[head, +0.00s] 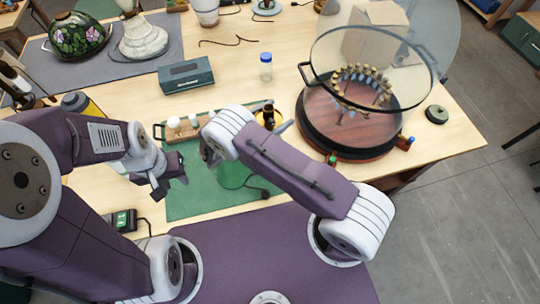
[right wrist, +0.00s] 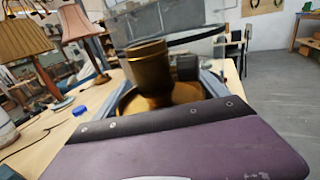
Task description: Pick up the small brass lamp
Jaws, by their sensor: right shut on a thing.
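The small brass lamp fills the middle of the right wrist view, with its dark brass socket (right wrist: 150,72) upright above a round golden dish (right wrist: 185,95). In the head view the lamp (head: 268,113) shows only partly, just beyond my right forearm, at the green mat's far edge. My right gripper (right wrist: 157,72) is shut on the lamp, with a finger on either side of it. Whether its base touches the table is hard to tell. My left gripper (head: 170,180) is open and empty over the left part of the green mat (head: 190,205).
A round wooden turntable (head: 345,135) with a glass disc and ring of brass parts stands right. A teal box (head: 186,76), a blue-capped jar (head: 266,67) and a wooden tray (head: 182,133) with white bulbs lie nearby. Lamp shades (head: 80,35) stand back left.

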